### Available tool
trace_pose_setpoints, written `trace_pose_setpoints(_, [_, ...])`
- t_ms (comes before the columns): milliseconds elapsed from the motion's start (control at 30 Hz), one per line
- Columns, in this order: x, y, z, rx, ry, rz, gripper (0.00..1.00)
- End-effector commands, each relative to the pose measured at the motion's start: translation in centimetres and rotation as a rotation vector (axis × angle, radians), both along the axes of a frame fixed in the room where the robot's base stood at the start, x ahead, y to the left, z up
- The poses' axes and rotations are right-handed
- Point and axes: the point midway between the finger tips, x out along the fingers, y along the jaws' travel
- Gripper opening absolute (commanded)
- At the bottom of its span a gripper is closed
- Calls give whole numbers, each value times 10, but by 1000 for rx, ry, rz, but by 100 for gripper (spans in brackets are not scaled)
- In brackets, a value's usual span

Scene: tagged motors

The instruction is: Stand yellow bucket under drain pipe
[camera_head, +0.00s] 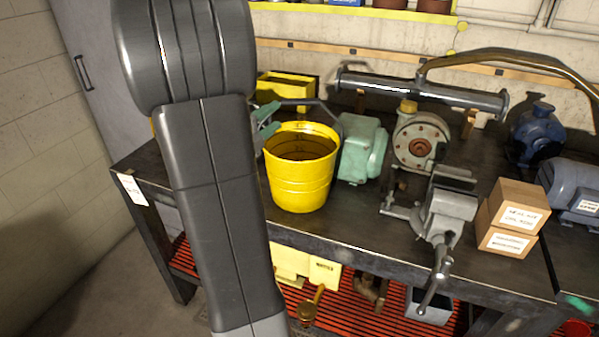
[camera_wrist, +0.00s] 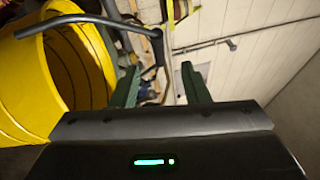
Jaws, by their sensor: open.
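The yellow bucket (camera_head: 300,185) stands upright on the dark workbench (camera_head: 350,222), left of a green motor. Its inside looks brownish. A grey bar, apparently its handle (camera_head: 312,103), arches over the rim. In the wrist view the bucket (camera_wrist: 28,85) fills the left side. My gripper (camera_head: 267,122) is at the bucket's upper left rim, partly hidden by my arm. In the wrist view my gripper (camera_wrist: 160,75) has its green fingers apart with nothing clearly between them. A grey flanged pipe (camera_head: 425,90) lies along the back of the bench; I cannot tell whether it is the drain pipe.
The green motor (camera_head: 361,150) sits close right of the bucket. A pump (camera_head: 415,142), vise (camera_head: 445,212), cardboard boxes (camera_head: 511,220) and blue motor (camera_head: 575,188) crowd the right. A yellow bin (camera_head: 287,86) stands behind. A brass pipe fitting (camera_head: 370,289) shows on the red lower shelf.

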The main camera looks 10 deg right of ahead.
Motion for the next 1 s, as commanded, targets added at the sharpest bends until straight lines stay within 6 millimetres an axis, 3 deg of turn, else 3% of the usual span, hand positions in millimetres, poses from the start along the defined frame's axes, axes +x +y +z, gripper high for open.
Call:
trace_pose_setpoints(300, [27, -39, 8, 2, -1, -5, 42])
trace_pose_setpoints(567, [37, -51, 9, 3, -1, -4, 42])
trace_pose_setpoints(800, [57, -79, 14, 2, -2, -6, 42])
trace_pose_setpoints(1000, [65, -88, 14, 2, -3, -3, 42])
